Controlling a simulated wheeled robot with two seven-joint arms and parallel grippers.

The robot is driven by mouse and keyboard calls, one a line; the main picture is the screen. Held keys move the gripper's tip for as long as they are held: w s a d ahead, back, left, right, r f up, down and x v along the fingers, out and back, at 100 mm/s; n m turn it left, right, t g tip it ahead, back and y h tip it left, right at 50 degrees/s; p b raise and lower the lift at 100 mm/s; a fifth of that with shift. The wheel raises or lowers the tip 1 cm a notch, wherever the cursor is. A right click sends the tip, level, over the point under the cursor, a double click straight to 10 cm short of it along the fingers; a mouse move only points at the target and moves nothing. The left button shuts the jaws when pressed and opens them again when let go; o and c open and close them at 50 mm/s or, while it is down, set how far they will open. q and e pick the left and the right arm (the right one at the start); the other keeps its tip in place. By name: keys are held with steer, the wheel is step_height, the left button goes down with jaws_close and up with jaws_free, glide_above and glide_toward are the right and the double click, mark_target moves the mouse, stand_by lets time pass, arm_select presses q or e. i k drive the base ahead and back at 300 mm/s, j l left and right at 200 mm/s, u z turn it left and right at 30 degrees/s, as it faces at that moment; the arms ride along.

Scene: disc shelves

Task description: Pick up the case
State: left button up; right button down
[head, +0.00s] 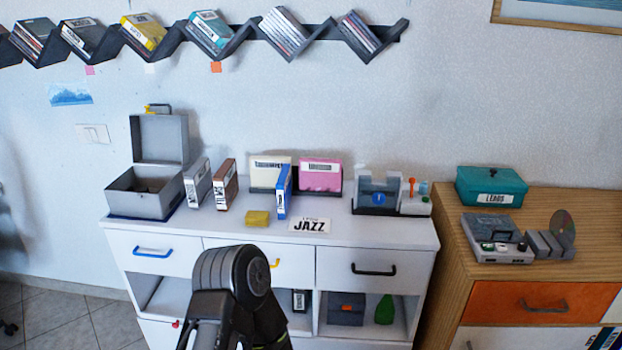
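Several disc cases stand on the white dresser (375,232): a grey case (197,184), a brown case (225,185), a cream case (270,172), a blue case (283,191) and a pink case (320,174). The grey, brown and blue ones stand upright with their narrow sides toward me. The cream and pink ones face me at the back. I cannot tell which one the task means. A dark part of my own arm shows at the bottom centre, in front of the dresser. Neither gripper's fingers can be seen.
A zigzag wall shelf (238,40) holds leaning cases. An open grey box (145,193), a yellow block (258,218), a JAZZ card (309,225) and a grey-blue holder (377,194) are on the dresser. A wooden cabinet (590,225) at right bears a teal box (490,186) and a player (492,235).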

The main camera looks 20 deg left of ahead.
mark_target(282, 185)
steer(key=i+j, duration=0.2)
steer(key=i, duration=0.2)
steer(key=i+j, duration=0.25)
steer(key=i, duration=0.15)
